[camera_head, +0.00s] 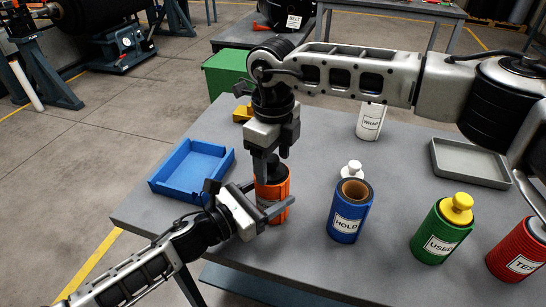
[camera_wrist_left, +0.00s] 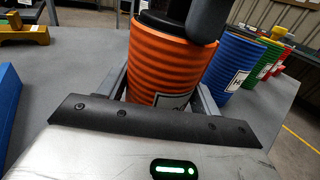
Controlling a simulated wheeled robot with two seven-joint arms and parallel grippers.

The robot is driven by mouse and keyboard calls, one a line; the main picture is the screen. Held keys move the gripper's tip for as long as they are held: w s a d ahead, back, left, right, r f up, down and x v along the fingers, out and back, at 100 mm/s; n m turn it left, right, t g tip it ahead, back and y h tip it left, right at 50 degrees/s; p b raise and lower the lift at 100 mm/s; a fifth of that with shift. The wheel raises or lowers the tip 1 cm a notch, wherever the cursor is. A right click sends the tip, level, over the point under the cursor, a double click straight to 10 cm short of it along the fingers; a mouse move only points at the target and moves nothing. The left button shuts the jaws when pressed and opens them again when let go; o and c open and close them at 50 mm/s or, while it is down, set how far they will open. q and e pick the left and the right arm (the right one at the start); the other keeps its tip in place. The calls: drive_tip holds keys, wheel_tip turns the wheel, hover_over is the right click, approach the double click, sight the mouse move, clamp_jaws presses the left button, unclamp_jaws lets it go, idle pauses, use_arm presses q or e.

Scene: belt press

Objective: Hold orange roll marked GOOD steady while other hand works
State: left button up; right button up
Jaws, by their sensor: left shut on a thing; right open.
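The orange roll (camera_head: 270,190) stands upright near the front left of the grey table. My left gripper (camera_head: 277,208) is shut on it low down, one finger on each side. In the left wrist view the ribbed orange roll (camera_wrist_left: 165,65) fills the middle, with a white label partly hidden behind the gripper's edge; its word cannot be read. My right gripper (camera_head: 270,160) comes down from above and is open at the roll's top.
A blue HOLD roll (camera_head: 346,222), a green USED roll (camera_head: 433,240) with a yellow knob and a red roll (camera_head: 510,252) stand to the right. A blue tray (camera_head: 160,186) lies left, a grey tray (camera_head: 468,181) back right. A white roll (camera_head: 370,122) stands behind.

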drive_tip(key=shift+s+a+f, duration=0.3)
drive_tip(key=shift+s+f, duration=0.15)
drive_tip(key=shift+s, duration=0.05)
drive_tip(key=shift+r, duration=0.15)
drive_tip(key=shift+w+d+r, duration=0.1)
drive_tip(key=shift+w+r, duration=0.05)
drive_tip(key=shift+r, duration=0.7)
drive_tip(key=shift+w+d+r, duration=0.1)
drive_tip(key=shift+r, duration=2.6)
clamp_jaws()
